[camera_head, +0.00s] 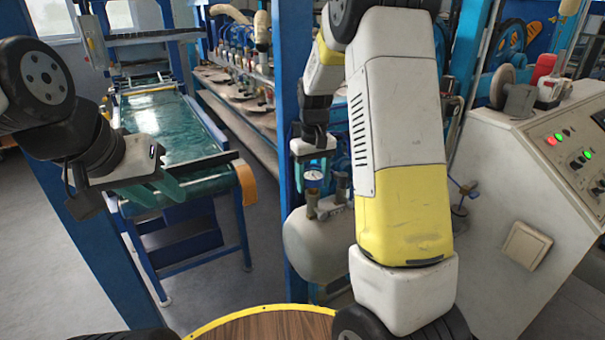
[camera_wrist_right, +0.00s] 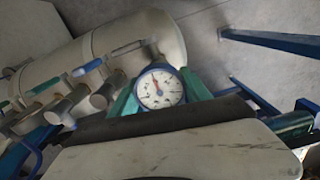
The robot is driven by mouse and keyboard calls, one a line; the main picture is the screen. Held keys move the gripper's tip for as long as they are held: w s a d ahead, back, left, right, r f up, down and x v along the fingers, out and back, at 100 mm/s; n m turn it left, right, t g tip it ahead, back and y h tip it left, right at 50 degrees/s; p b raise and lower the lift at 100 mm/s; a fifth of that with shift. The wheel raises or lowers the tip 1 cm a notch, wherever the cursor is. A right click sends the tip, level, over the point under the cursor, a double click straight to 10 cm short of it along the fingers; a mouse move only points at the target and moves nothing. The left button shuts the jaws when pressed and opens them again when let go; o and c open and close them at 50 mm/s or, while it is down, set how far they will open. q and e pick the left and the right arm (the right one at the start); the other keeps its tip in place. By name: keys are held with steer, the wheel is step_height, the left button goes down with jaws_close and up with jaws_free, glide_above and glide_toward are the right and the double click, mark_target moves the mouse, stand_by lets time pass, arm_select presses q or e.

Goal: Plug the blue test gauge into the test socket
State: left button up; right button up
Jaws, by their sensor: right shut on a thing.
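The test gauge (camera_head: 313,174) has a round white dial and is held by my right gripper (camera_head: 314,165), above the grey tank. The right wrist view shows the dial of the gauge (camera_wrist_right: 160,88) between the green fingers of my right gripper (camera_wrist_right: 160,98). Upright metal fittings (camera_head: 313,204) stand on top of the tank just below the gauge. I cannot tell which fitting is the test socket, or whether the gauge touches one. My left gripper (camera_head: 160,190) is empty, its green fingers apart, in front of the conveyor.
The grey tank (camera_head: 312,250) also shows in the wrist view (camera_wrist_right: 100,50), with several fittings and coloured handles. A blue post (camera_head: 290,80) stands close to my right gripper. A control panel (camera_head: 560,150) is at right, a conveyor table (camera_head: 160,120) at left.

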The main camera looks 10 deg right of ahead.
mark_target(313, 174)
steer(key=shift+f, duration=0.55)
stand_by(0.4)
steer(key=o, duration=1.2)
steer(key=shift+o, duration=0.2)
steer(key=shift+r, duration=5.5)
